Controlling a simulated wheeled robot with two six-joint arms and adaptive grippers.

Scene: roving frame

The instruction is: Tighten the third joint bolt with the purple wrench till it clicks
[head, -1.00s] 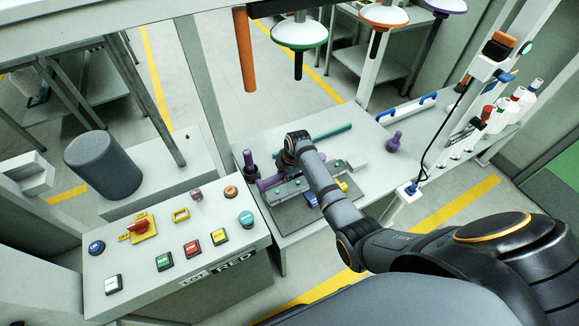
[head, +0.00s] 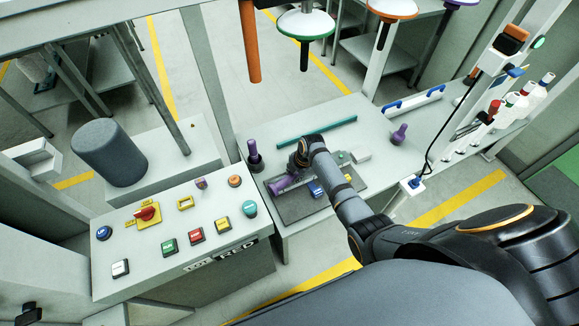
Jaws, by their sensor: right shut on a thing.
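My right gripper (head: 298,164) is over the work board on the bench, seen from above and behind. It is shut on the purple wrench (head: 283,185), which lies low over the left part of the grey board (head: 295,209). The fingertips are mostly hidden by the wrist. A pale joint plate with small green bolt heads (head: 341,156) shows to the right of the wrist. The rest of the joint is covered by my arm, so I cannot tell which bolt the wrench meets. My left gripper is out of view.
A purple-and-black upright piece (head: 254,154) stands left, a purple one (head: 399,134) right, a teal bar (head: 316,130) behind. A button console (head: 180,265) is at front left. Hanging tools (head: 304,30) are above.

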